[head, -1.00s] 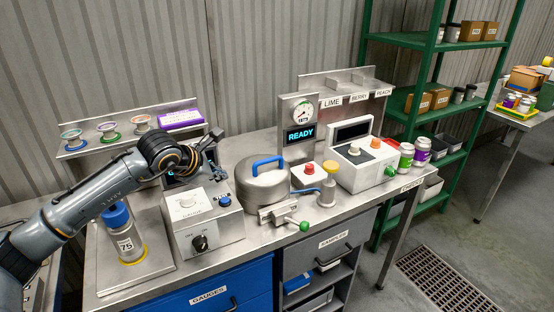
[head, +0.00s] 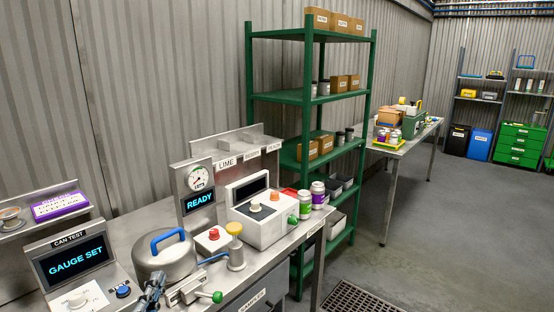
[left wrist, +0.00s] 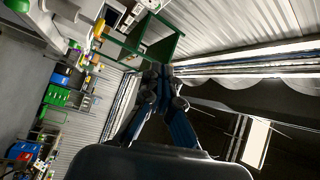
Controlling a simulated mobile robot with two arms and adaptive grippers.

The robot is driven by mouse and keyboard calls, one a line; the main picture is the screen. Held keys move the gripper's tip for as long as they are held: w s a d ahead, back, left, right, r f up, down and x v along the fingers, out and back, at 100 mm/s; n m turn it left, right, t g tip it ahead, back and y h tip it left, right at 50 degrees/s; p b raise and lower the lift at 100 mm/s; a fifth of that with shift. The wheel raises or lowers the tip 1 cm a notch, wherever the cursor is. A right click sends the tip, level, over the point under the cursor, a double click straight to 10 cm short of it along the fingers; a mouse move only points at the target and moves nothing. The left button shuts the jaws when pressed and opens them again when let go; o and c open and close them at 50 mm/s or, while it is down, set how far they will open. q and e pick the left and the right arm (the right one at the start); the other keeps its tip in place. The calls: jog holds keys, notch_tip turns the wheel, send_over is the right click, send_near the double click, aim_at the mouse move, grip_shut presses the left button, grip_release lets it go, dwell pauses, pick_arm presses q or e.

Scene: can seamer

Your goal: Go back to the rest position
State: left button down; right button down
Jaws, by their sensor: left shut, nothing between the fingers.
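My left gripper (head: 152,288) shows only in part at the bottom edge of the head view, in front of the steel pot with the blue handle (head: 165,252). In the left wrist view the left gripper (left wrist: 160,75) has its dark fingers together, with nothing between them. The view there is tilted, with the wall, ceiling and shelves behind the fingers. The rest of my left arm is out of the head view. My right gripper is in neither view.
The steel bench holds a can test box reading "GAUGE SET" (head: 72,262), a READY display (head: 199,199) and a white machine (head: 263,216). Two labelled cans (head: 318,194) stand at its right end. A green shelf rack (head: 308,96) stands behind. Open floor (head: 440,230) lies right.

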pick_arm(q)
jog(key=s+a+f+n+g+y, duration=0.1)
jog(key=s+f+n+g+y, duration=0.1)
jog(key=s+f+n+g, duration=0.45)
jog(key=s+a+f+n+g+y, duration=0.1)
jog(key=s+a+f+n+g, duration=0.2)
jog(key=f, duration=0.7)
jog(key=s+d+f+n+g+h, duration=0.1)
jog(key=s+d+f+g+h, duration=0.1)
jog(key=s+d+f+g, duration=0.45)
jog(key=s+d+f+n+g+h, duration=0.15)
jog(key=s+f, duration=0.25)
jog(key=s, duration=0.6)
notch_tip(320, 180, down, 26)
jog(key=s, duration=0.2)
jog(key=s+a+f+g, duration=0.1)
jog(key=s+a+f, duration=0.3)
jog(key=s+f, duration=1.1)
jog(key=shift+s, duration=0.6)
jog(key=shift+f+g+y, duration=0.1)
jog(key=shift+g+y, duration=0.15)
